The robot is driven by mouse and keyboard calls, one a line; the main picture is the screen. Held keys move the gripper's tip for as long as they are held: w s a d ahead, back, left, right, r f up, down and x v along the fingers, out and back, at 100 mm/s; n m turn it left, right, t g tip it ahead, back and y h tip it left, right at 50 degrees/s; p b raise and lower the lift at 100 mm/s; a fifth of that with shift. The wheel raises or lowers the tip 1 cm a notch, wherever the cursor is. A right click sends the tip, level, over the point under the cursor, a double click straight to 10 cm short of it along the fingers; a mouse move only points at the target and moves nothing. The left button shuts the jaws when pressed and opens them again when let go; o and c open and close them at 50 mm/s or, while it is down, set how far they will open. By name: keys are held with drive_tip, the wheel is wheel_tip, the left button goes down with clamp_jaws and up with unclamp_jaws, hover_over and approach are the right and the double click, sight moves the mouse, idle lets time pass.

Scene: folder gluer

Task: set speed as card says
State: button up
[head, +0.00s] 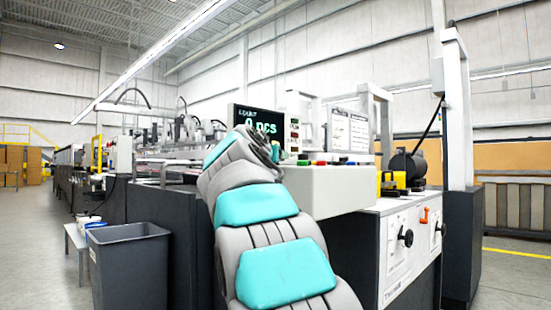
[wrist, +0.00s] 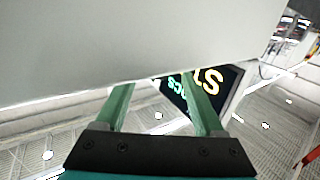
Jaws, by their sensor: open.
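A white card board with two printed sheets (head: 348,131) stands behind the console; its print is too small to read. A dark display (head: 250,119) reads "0 pcs" in green, and it shows tilted in the wrist view (wrist: 222,84). The light console box (head: 326,192) carries coloured buttons (head: 335,161) along its top. I cannot tell which control sets the speed. My gripper (wrist: 156,80) is open and empty, its two green fingers apart beside a large pale surface. In the head view my arm mostly hides the gripper.
Black knobs (head: 405,237) and an orange handle (head: 425,215) are on the cabinet front at right. A grey bin (head: 130,268) stands at lower left beside the long machine. A tall white post (head: 457,110) rises at right. Open floor lies at far left.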

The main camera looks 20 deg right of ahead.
drive_tip(key=shift+x, duration=1.1)
drive_tip(key=shift+w+d, duration=0.2)
drive_tip(key=shift+w, duration=0.05)
drive_tip(key=shift+w+d, duration=0.45)
drive_tip(key=shift+w, duration=0.05)
clamp_jaws()
